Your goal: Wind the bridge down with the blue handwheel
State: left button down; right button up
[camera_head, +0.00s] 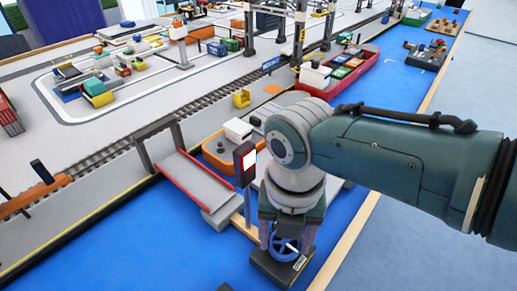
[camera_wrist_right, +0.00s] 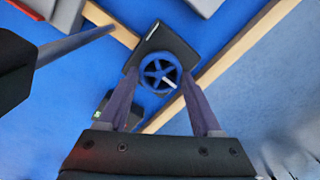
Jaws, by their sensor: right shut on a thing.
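The blue handwheel (camera_head: 283,246) sits on a dark base block (camera_head: 268,268) by the blue water, in the lower middle of the head view. It also shows in the right wrist view (camera_wrist_right: 160,72), with spokes and a pale knob. My right gripper (camera_head: 286,240) reaches down over it, and its two fingers (camera_wrist_right: 159,80) are shut on opposite sides of the wheel. The bridge (camera_head: 197,180), a grey deck with red edges, lies to the left of the wheel and looks sloped. My left gripper is not in view.
A signal post with a lit red-and-white face (camera_head: 247,163) stands close to the left of my right gripper. A red ship with containers (camera_head: 345,72) lies farther back. A wooden edge strip (camera_head: 350,238) runs to the right of the wheel.

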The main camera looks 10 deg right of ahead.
aim_at(284, 244)
dwell(0.6)
jog(key=o, duration=1.4)
jog(key=shift+c, duration=0.2)
notch_tip(284, 244, up, 10)
jog(key=p, duration=0.4)
